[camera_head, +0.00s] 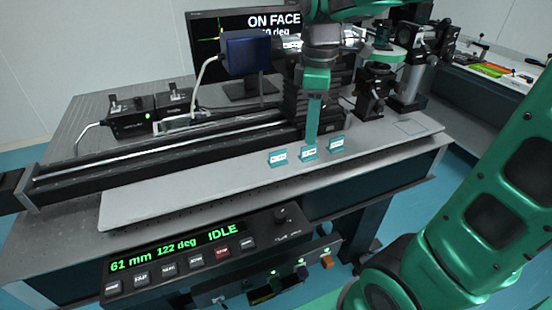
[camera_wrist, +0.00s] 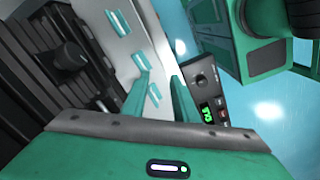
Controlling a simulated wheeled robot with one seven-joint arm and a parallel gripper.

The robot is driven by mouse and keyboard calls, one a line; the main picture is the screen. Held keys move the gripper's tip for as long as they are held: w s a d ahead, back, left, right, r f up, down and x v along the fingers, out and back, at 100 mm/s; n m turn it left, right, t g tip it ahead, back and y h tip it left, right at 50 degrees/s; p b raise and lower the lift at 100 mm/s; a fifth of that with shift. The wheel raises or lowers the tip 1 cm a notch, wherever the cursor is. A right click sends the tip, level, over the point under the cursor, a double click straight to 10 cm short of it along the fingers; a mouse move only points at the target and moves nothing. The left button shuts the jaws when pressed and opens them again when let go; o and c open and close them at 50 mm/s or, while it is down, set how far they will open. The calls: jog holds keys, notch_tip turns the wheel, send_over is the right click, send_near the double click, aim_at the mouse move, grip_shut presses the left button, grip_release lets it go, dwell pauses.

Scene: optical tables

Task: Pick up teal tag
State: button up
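Three small teal tags with white label faces stand in a row on the pale strip of the table: a left tag (camera_head: 278,157), a middle tag (camera_head: 309,153) and a right tag (camera_head: 337,144). In the wrist view they run down the strip as one tag near the top (camera_wrist: 118,22), one beside the left fingertip (camera_wrist: 139,62) and one lower (camera_wrist: 153,95). My gripper (camera_head: 312,141) points down just above or behind the middle tag; contact cannot be told. In the wrist view its two fingers (camera_wrist: 160,77) are apart with nothing visibly held.
A black rail stage (camera_head: 180,152) runs behind the strip, with a monitor (camera_head: 207,40) beyond. A control panel (camera_head: 190,258) reading 61 mm, 122 deg, IDLE is at the front. Optical mounts (camera_head: 373,92) stand back right. The strip's left part (camera_head: 170,197) is clear.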

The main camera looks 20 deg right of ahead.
aim_at(274, 153)
jog(key=w+a+r+n, duration=0.2)
jog(key=w+a+n, duration=0.3)
jog(key=a+n, duration=0.25)
jog(key=shift+m, duration=0.35)
notch_tip(274, 153, down, 11)
jog(key=shift+s, duration=0.1)
jog(key=shift+c, duration=0.7)
jog(key=c, duration=0.5)
